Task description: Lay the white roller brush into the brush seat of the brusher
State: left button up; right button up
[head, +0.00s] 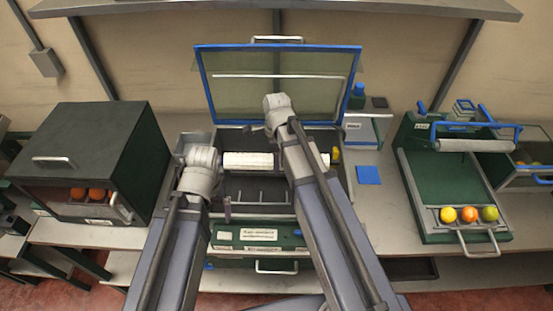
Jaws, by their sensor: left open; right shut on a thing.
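The white roller brush (248,161) lies level, left to right, inside or just above the open brusher (262,235), a green machine in the middle with its blue-framed lid raised. My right gripper (279,160) is shut on the brush near its middle, and my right arm hides the grasp and part of the brush. My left gripper (226,186) is open near the brush's left end, mostly hidden by its own wrist. The seat is partly covered, and I cannot tell whether the brush touches it.
A dark cabinet (92,145) with oranges stands at left. A blue pad (368,175) and a small blue-topped box (365,128) are right of the brusher.

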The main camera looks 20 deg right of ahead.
pick_arm(q)
jog(key=shift+f+b, duration=3.7)
jog(key=shift+f, duration=0.35)
pick_arm(e)
jog(key=shift+f, duration=4)
pick_arm(q)
jog(key=shift+f+b, duration=0.25)
jog(key=shift+b, duration=0.05)
pick_arm(e)
jog(key=shift+s+f, duration=0.1)
jog(key=shift+f, duration=0.15)
pick_arm(q)
jog(key=shift+s, duration=0.1)
pick_arm(e)
jog(key=o, duration=1.3)
jog(key=shift+o, duration=0.9)
